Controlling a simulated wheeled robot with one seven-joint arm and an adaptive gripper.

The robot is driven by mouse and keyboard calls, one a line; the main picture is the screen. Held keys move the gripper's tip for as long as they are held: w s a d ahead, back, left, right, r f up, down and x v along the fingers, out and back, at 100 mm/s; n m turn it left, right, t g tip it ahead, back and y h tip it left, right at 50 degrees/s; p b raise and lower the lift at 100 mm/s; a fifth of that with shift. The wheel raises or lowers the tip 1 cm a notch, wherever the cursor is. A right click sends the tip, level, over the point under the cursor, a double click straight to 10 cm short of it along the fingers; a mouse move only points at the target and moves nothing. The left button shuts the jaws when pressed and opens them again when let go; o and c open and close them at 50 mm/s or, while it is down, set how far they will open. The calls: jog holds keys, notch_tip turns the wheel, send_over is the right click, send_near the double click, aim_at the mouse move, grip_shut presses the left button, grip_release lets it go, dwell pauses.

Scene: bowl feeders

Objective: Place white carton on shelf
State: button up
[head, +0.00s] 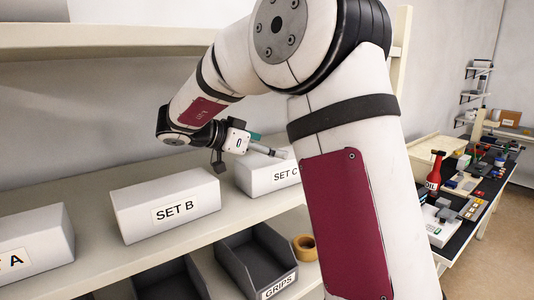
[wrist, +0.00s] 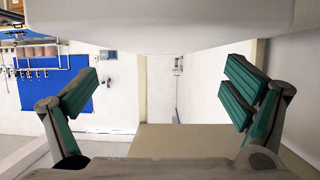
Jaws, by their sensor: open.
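Three white cartons stand on the upper shelf board (head: 95,245) in the head view. The carton marked SET B (head: 168,204) is in the middle. The carton marked SET C (head: 262,176) is to its right, partly hidden by my arm. A third carton (head: 30,243), its label cut off to "A", is at the left edge. My gripper (head: 270,149) is at the top of the SET C carton; contact cannot be told. In the wrist view my gripper (wrist: 162,98) has its green-padded fingers wide apart, with nothing visible held between them. A large pale surface crosses the top there; I cannot tell what it is.
Dark bins stand on the level below, one marked GRIPS (head: 262,262), beside a tan tape roll (head: 304,247). Another shelf board (head: 100,37) hangs above. A cluttered bench with a red bottle (head: 434,172) is at right. Shelf room shows between SET A and SET B.

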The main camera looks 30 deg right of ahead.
jog(key=b+v, duration=0.1)
jog(key=v, duration=0.6)
jog(key=shift+a+r, duration=0.1)
jog(key=shift+a, duration=0.1)
